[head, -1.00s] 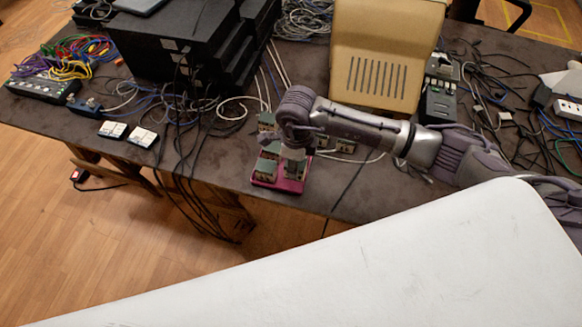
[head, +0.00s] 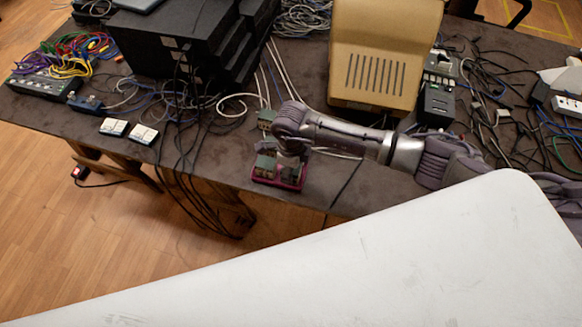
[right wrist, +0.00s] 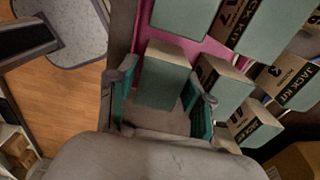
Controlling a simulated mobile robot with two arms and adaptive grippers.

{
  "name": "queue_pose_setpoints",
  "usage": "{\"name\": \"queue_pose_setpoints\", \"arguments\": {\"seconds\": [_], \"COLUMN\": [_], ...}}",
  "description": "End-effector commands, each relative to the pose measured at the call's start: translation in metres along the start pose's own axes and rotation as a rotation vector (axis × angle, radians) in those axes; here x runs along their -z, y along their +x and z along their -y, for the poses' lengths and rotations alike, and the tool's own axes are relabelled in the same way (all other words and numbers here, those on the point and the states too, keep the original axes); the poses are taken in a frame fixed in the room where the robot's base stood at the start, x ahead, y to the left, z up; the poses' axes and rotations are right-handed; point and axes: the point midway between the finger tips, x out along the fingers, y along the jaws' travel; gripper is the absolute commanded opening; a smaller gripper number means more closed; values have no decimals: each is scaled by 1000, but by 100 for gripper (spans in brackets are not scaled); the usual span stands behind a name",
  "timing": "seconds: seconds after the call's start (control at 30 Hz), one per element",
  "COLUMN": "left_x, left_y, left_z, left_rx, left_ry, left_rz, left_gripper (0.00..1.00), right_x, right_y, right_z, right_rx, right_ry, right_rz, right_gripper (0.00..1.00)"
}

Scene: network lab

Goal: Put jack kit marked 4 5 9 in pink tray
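The pink tray (head: 262,181) stands near the front edge of the table in the head view, with green-and-tan boxes in it. Its pink floor (right wrist: 205,48) shows in the right wrist view. My right gripper (right wrist: 160,95) is pointed down over the tray, its fingers apart on either side of a box with a plain green top (right wrist: 163,88). Narrow gaps show between box and fingers. That box's label is hidden, and I cannot read 4 5 9 on any box. In the head view my right gripper (head: 291,160) is partly hidden by its wrist. My left gripper is out of view.
Several boxes labelled JACK KIT (right wrist: 287,82) crowd the right side of the wrist view. A green box (head: 266,117) stands behind the tray. A beige case (head: 385,50), black stacked units (head: 190,45) and loose cables surround it. Two white switch plates (head: 128,131) lie left.

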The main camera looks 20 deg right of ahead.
Motion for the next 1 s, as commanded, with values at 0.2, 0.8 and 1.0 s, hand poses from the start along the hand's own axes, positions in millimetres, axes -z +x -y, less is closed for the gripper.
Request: {"name": "queue_pose_setpoints", "arguments": {"seconds": [0.2, 0.8, 1.0], "left_x": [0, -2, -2], "left_y": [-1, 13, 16], "left_z": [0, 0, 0], "left_rx": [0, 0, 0], "left_ry": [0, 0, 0], "left_rz": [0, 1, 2], "left_gripper": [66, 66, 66], "right_x": [0, -1, 0], "right_y": [-1, -98, -120], "right_z": [0, 1, 0], "right_rx": [0, 3, 1], "right_ry": [0, -1, 0], "right_rz": [0, 4, 1], "right_gripper": [51, 51, 51]}}
